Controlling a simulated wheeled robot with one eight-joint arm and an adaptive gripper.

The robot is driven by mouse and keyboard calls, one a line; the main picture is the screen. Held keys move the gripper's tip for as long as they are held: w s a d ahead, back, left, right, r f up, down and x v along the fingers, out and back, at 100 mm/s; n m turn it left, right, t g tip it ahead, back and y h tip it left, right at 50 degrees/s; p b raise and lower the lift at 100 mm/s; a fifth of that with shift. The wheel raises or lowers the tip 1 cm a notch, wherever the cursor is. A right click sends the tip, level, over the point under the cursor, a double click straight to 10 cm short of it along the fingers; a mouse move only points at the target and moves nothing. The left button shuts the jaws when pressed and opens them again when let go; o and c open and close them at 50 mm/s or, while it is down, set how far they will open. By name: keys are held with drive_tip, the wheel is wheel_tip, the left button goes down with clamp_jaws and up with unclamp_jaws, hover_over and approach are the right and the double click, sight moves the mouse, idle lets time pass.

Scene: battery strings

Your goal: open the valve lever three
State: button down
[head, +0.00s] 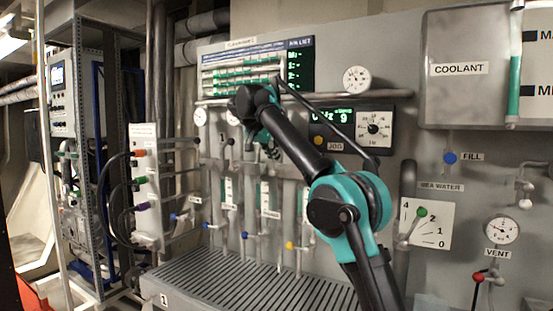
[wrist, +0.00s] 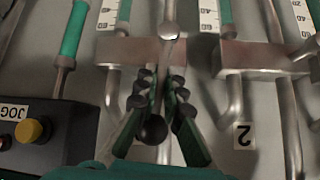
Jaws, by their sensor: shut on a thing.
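My gripper (wrist: 158,88) is shut in the wrist view, with its green and black fingers on both sides of a valve lever that ends in a black ball knob (wrist: 153,130). The lever's metal shaft runs between the fingers toward a pivot (wrist: 169,31) on a grey block. The knob shows between the finger bases. No number shows beside this lever; a "2" label (wrist: 243,135) marks the neighbouring position, to its right in this upside-down view. In the head view my gripper (head: 271,152) is at the panel, left of the JOG box, and my arm hides the held lever.
The black JOG box (head: 345,131) with its yellow button is close to the right of my gripper in the head view. Vertical pipes and gauge tubes (head: 265,197) stand below it. A slatted grating (head: 240,280) lies in front of the panel.

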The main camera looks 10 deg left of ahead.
drive_tip(key=shift+a+h, duration=0.3)
drive_tip(key=shift+h, duration=0.1)
drive_tip(key=shift+a, duration=0.1)
idle(0.3)
drive_tip(key=c, duration=1.6)
unclamp_jaws()
drive_tip(key=shift+w, duration=0.1)
drive_tip(key=s+a, duration=0.2)
drive_tip(key=s, duration=0.2)
drive_tip(key=s+a+r, duration=0.1)
drive_tip(key=s+a, duration=0.2)
drive_tip(key=s, duration=0.1)
drive_tip(key=s+a+r, duration=0.1)
drive_tip(key=s+a, duration=0.1)
drive_tip(key=s, duration=0.2)
drive_tip(key=shift+a, duration=0.25)
